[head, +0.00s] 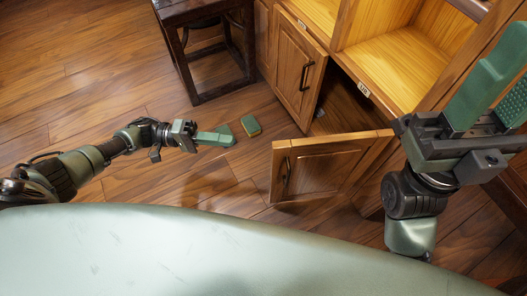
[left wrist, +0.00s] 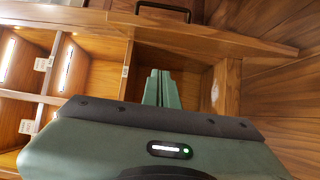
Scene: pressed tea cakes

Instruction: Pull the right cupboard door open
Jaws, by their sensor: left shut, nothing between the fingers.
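The right cupboard door (head: 335,168) is wooden with a raised panel and stands swung out from the cupboard in the head view. Its dark handle (head: 286,170) is at its free left end. In the left wrist view the open door (left wrist: 210,38) crosses the top, with its handle (left wrist: 163,8) at the upper edge. My left gripper (head: 228,137) is shut and empty, left of the door and apart from its handle. Its fingers (left wrist: 161,88) show together in the wrist view. My right gripper (head: 492,95) is raised at the right, its fingers apart and empty.
Open lit shelves (head: 400,65) are above. A dark wooden stool (head: 213,50) stands left of the cupboard. The floor at left is clear.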

